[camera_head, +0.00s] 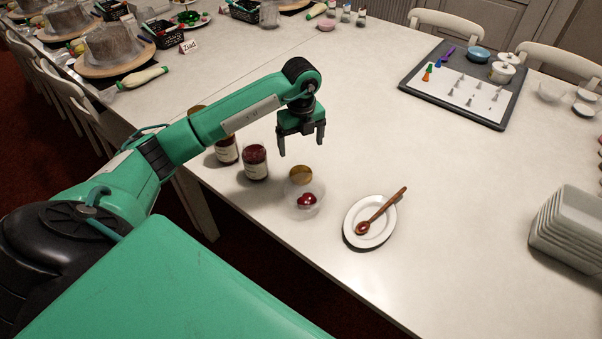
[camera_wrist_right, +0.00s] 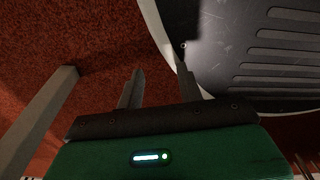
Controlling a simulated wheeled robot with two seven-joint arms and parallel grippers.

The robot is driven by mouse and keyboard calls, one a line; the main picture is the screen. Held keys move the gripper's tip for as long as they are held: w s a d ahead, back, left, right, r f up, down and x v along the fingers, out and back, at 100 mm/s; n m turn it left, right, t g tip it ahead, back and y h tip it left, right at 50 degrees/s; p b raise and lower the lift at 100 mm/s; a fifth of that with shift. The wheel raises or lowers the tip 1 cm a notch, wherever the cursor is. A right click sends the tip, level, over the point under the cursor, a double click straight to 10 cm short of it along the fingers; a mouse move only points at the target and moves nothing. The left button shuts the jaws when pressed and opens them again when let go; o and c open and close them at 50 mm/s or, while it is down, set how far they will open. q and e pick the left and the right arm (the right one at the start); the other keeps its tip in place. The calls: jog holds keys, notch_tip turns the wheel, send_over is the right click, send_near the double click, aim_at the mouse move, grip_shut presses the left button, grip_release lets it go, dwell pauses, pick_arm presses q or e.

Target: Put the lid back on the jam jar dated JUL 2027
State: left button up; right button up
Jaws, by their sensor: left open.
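Two glass jam jars with dark red jam and pale labels stand on the white table: a left one (camera_head: 227,152) with its top behind my left arm, and a right one (camera_head: 255,164) with no gold lid visible on it. The label dates are too small to read. A gold lid (camera_head: 300,174) lies at the far edge of a small clear bowl (camera_head: 305,206) with red jam in it. My left gripper (camera_head: 301,146) is open and empty, fingers down, above and beyond the gold lid. My right gripper (camera_wrist_right: 157,82) is open and empty in the right wrist view, away from the jars.
A white plate (camera_head: 351,231) with a wooden spoon (camera_head: 382,211) lies right of the bowl. A gold round thing (camera_head: 196,109) is partly hidden behind my left arm. A grey tray of nozzles (camera_head: 425,84) and stacked containers (camera_head: 570,225) stand further right. The table's middle is clear.

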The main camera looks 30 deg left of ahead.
pick_arm(q)
send_over(301, 169)
jog(key=s+d, duration=0.1)
notch_tip(301, 169, down, 6)
jog(key=shift+s+r, duration=0.15)
jog(key=shift+r, duration=0.05)
jog(key=shift+f, duration=0.15)
notch_tip(301, 169, down, 5)
jog(key=shift+f+p, duration=0.1)
jog(key=shift+p, duration=0.65)
pick_arm(e)
jog(key=shift+s+d+r, duration=0.1)
jog(key=shift+s+d, duration=0.05)
jog(key=shift+s, duration=0.35)
jog(key=shift+s+d, duration=0.15)
jog(key=shift+s, duration=0.3)
pick_arm(q)
jog(key=shift+c, duration=0.2)
pick_arm(e)
jog(key=shift+w, duration=0.2)
pick_arm(q)
jog(key=c, duration=1)
pick_arm(e)
jog(key=shift+a, duration=0.1)
